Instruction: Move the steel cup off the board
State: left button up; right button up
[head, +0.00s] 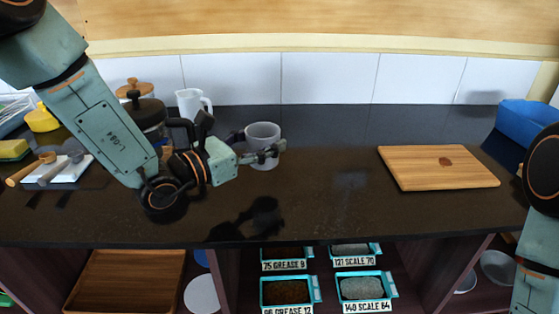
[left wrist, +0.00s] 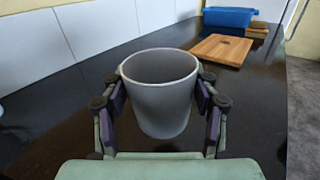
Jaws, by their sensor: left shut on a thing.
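A plain grey steel cup (head: 263,140) is upright at the middle left of the head view, over the dark counter. My left gripper (head: 264,152) is shut on it, with a finger on either side of its wall. The cup (left wrist: 160,95) fills the middle of the left wrist view, its rim open upward, between the two fingers. The wooden board (head: 438,167) lies on the counter well to the right of the cup, with nothing on it. It also shows behind the cup in the left wrist view (left wrist: 222,49). My right gripper is out of view.
A blue bin (head: 527,125) stands behind and right of the board. A white jug (head: 193,102) and a dark lidded jar (head: 143,112) stand behind my left arm. A white slab (head: 64,168) with utensils lies at left. The counter's middle is clear.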

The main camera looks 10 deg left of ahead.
aim_at(266, 165)
pick_arm(q)
jog(key=shift+w+f, duration=0.1)
jog(key=shift+f, duration=0.75)
jog(key=shift+d+f, duration=0.35)
jog(key=shift+s+d+f, duration=0.1)
jog(key=shift+s+f, duration=0.1)
jog(key=shift+f, duration=0.15)
jog(key=shift+a+f+b, duration=0.2)
jog(key=shift+f+b, duration=0.25)
jog(key=shift+f, duration=0.75)
jog(key=shift+w+a+f, duration=0.1)
jog(key=shift+w+f, duration=0.05)
jog(key=shift+w, duration=0.15)
jog(key=shift+s, duration=0.35)
jog(key=o, duration=0.7)
jog(key=shift+f+b, duration=0.1)
jog(key=shift+b, duration=0.2)
jog(key=o, duration=0.4)
jog(key=shift+w+f, duration=0.1)
jog(key=shift+w, duration=0.15)
jog(key=shift+o, duration=0.3)
jog(key=shift+s, duration=0.15)
